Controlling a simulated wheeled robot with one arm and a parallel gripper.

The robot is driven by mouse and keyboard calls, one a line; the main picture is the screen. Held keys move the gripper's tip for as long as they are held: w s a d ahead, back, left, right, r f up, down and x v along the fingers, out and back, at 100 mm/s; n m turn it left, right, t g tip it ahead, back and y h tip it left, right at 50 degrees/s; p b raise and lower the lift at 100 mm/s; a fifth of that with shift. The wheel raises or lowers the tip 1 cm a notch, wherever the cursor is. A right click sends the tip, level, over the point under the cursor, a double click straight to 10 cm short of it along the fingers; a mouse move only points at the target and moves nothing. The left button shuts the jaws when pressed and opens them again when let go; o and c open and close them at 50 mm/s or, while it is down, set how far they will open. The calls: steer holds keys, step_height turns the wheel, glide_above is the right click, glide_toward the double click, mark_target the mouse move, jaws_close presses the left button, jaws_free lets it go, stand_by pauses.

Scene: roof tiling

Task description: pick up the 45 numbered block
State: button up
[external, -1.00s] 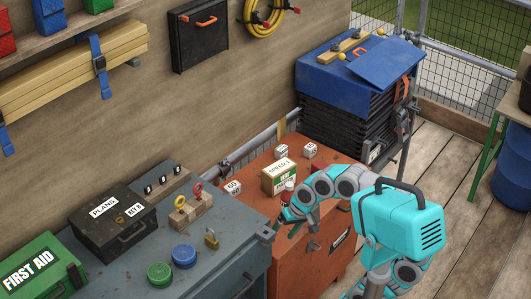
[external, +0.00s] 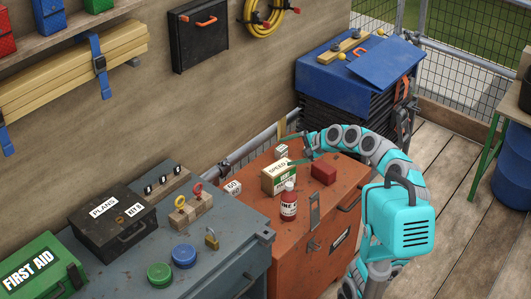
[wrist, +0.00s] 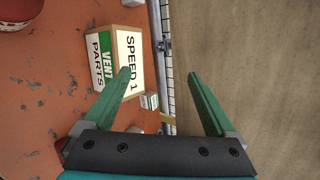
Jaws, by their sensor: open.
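No block with a readable 45 shows. A small white block (external: 281,151) with an unreadable mark stands on the orange cabinet behind the parts box; a small white block with a green mark (wrist: 149,102) shows in the wrist view, beside the box. Another white block marked 60 (external: 232,187) stands left of the box. My gripper (wrist: 160,75) is open and empty, above the cabinet's back edge. In the external view its green fingers show just right of the box, and my arm covers the cabinet's back right corner.
The SPEED 1 VENT PARTS box (external: 279,178) stands close to my fingers; it also shows in the wrist view (wrist: 112,62). A rail and wall lie behind.

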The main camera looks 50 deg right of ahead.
steer(key=s+d+f+m, duration=0.1)
steer(key=d+f+m, duration=0.2)
steer(key=d+m, duration=0.2)
steer(key=s+d+f+m+t+h, duration=0.1)
steer(key=s+d+f+m, duration=0.1)
steer(key=d+m, duration=0.4)
steer(key=s+d+f+m+t+h, duration=0.1)
steer(key=d+f+m, duration=0.3)
steer(key=d, duration=0.5)
steer(key=shift+s+d+m, duration=0.25)
steer(key=shift+s+m, duration=0.1)
steer(key=shift+m, duration=0.55)
steer(key=shift+w+d+f+t, duration=0.1)
steer(key=shift+w+t, duration=0.15)
steer(key=shift+t, duration=0.05)
steer(key=x, duration=0.6)
steer(key=shift+b, duration=0.35)
steer(key=x, duration=0.4)
steer(key=shift+s+d+f+b, duration=0.1)
steer(key=shift+f+b, duration=0.2)
steer(key=shift+f, duration=0.15)
steer(key=shift+w+d+f, duration=0.1)
steer(key=shift+w+f, duration=0.1)
steer(key=shift+w, duration=0.4)
steer(key=shift+r, duration=0.1)
jaws_close()
